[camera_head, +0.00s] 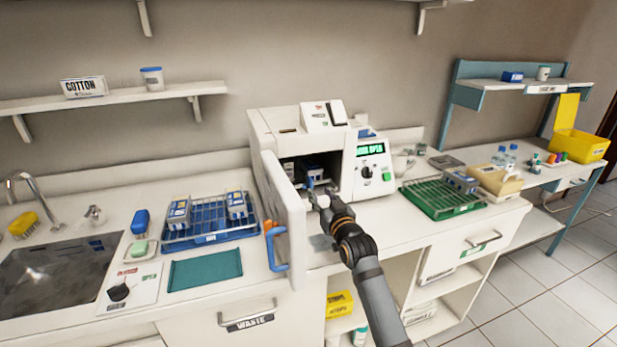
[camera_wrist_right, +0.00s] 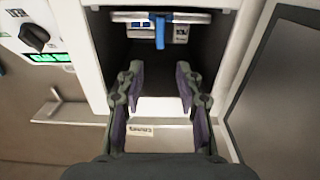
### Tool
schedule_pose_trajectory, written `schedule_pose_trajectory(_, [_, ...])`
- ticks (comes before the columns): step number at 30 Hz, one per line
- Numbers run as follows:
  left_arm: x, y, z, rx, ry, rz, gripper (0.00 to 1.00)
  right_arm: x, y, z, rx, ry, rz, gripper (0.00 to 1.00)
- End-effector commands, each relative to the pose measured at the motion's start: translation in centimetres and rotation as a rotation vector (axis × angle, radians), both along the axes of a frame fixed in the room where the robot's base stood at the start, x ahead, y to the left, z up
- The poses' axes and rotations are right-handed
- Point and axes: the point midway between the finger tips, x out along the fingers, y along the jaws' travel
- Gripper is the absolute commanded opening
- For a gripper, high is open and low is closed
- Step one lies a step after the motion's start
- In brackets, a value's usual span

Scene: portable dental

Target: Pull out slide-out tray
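The slide-out tray (camera_head: 322,179) sits inside the chamber of the white sterilizer (camera_head: 288,122), with dark and blue packs on it. Its blue pull tab (camera_wrist_right: 160,32) shows in the right wrist view, ahead of my fingers and centred between them. The sterilizer door (camera_head: 292,225) stands open toward the front left. My right gripper (camera_head: 320,193) is at the chamber opening. In the right wrist view my right gripper (camera_wrist_right: 157,80) has its fingers apart, with nothing between them; the tab is beyond the fingertips. My left gripper is not in view.
The open door with its blue handle (camera_head: 277,247) stands just left of my right gripper. A blue rack (camera_head: 207,238) and a teal mat (camera_head: 205,268) lie left of it. A green rack (camera_head: 445,212) is to the right. Little counter shows before the chamber.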

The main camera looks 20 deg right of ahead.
Motion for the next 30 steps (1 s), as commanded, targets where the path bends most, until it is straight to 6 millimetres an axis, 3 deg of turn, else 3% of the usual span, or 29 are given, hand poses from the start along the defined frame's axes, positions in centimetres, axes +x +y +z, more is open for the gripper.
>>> schedule_pose_trajectory(3, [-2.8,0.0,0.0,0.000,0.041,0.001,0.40,2.3,0.1,0.2,0.002,0.000,0.000,0.36])
schedule_pose_trajectory(5, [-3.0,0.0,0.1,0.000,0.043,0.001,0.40,3.7,0.2,0.2,0.002,0.001,0.000,0.36])
schedule_pose_trajectory(13, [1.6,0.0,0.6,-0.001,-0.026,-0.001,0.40,8.4,0.3,0.1,0.000,0.001,0.000,0.36])
schedule_pose_trajectory(17, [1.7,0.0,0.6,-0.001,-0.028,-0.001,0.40,9.3,0.3,0.1,0.000,0.000,0.000,0.36])
schedule_pose_trajectory(26, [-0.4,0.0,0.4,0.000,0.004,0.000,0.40,9.6,0.3,0.0,0.000,0.001,0.000,0.36])
schedule_pose_trajectory(30, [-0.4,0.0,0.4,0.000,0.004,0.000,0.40,9.6,0.3,0.0,0.000,0.001,0.000,0.17])
